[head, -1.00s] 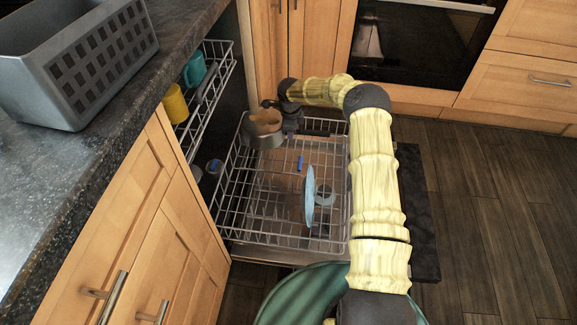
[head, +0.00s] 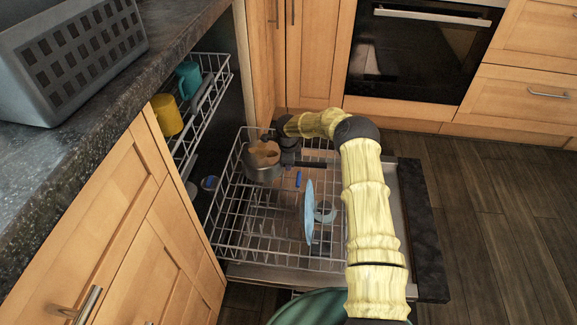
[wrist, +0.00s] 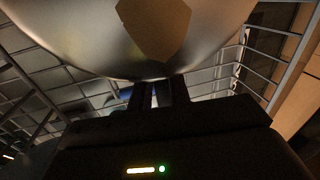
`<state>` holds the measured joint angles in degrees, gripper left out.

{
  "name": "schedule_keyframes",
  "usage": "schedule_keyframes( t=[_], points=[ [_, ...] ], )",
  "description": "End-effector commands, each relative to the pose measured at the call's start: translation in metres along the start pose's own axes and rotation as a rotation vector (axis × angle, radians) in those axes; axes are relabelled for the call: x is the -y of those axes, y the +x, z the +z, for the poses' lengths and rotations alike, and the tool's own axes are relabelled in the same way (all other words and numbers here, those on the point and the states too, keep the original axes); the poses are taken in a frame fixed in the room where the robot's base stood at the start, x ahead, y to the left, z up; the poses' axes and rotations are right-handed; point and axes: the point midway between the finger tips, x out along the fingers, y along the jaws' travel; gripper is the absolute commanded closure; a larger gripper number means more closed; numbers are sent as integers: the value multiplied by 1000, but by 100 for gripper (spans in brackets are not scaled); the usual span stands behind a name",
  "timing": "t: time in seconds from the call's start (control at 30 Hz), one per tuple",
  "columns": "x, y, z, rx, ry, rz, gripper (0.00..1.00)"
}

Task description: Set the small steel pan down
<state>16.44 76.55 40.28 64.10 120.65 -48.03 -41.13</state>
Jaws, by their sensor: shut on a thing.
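The small steel pan (head: 262,172) is at the back left of the dishwasher's lower rack (head: 262,250), with a brownish patch inside it. My gripper (head: 286,157) is at its right side and shut on it. In the wrist view the pan's rounded steel wall (wrist: 95,45) fills the top, and my gripper's fingers (wrist: 158,95) meet it at its near edge. The pan is low, within the rack's wire walls. I cannot tell whether its underside touches the wires.
A light blue plate (head: 309,212) stands upright in the rack, with a small blue item (head: 298,179) near it. A yellow mug (head: 167,115) and a teal mug (head: 188,76) sit on the upper rack. A grey basket (head: 75,55) stands on the counter (head: 100,125).

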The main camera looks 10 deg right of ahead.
Motion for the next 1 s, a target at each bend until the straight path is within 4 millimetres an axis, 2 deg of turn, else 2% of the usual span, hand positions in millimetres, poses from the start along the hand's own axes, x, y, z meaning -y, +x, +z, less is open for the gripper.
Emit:
schedule_keyframes(
  t=[0.27, 0.87, 0.9, 1.0],
  points=[
    [1, -1, 1, 2, 1, -3, 100],
    [-1, 10, 1, 3, 1, -3, 100],
    [-2, 12, 0, 1, 0, -1, 77],
    [-2, 12, 0, 1, 0, -1, 59]
  ],
)
